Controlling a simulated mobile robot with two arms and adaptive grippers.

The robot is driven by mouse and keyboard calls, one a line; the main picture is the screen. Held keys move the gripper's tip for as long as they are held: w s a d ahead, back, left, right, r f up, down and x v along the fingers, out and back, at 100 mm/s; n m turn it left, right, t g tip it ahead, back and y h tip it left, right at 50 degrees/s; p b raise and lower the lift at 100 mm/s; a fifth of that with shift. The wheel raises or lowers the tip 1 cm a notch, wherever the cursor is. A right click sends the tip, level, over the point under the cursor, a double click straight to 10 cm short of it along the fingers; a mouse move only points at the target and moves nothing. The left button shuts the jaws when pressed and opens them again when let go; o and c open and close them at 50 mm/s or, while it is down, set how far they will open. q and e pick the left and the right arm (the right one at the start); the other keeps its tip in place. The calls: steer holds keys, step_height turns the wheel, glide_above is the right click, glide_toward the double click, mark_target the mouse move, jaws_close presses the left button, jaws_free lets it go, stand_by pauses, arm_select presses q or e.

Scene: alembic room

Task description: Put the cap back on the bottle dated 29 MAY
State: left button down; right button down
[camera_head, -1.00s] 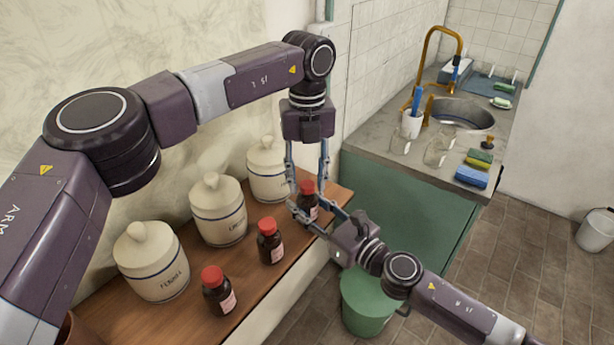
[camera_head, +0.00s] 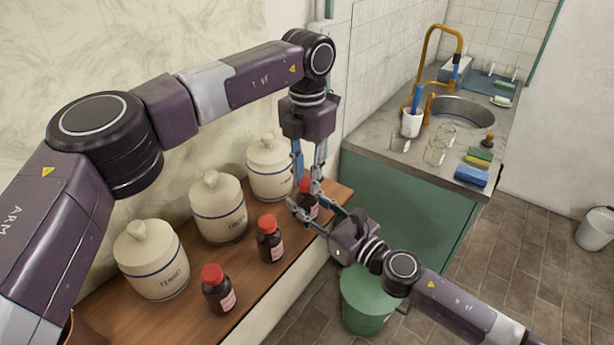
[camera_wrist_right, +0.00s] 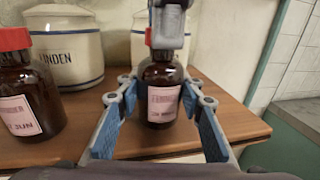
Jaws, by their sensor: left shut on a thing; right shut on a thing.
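The brown bottle (camera_head: 310,212) with a pale label stands upright at the shelf's far end. In the right wrist view its label (camera_wrist_right: 163,104) shows a date line that looks like 29 MAY. My right gripper (camera_head: 307,205) is shut on this bottle from the side, its blue-padded fingers (camera_wrist_right: 160,98) on either side. A red cap (camera_head: 305,185) sits at the bottle's top; whether it is fully seated cannot be told. My left gripper (camera_head: 307,181) points down from above and is shut on the cap, a finger hiding most of it in the wrist view.
Two other red-capped brown bottles, a middle one (camera_head: 270,242) and a near one (camera_head: 218,290), stand on the wooden shelf (camera_head: 262,292). Several lidded cream jars (camera_head: 219,212) line the wall. A sink counter (camera_head: 375,140) and a green bin (camera_head: 366,305) are to the right.

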arm_select(q)
steer(key=shift+m, duration=1.1)
steer(key=c, duration=1.6)
jaws_free()
step_height(320, 180, up, 12)
arm_select(e)
steer(key=c, duration=1.2)
jaws_free()
steer(key=shift+c, duration=0.2)
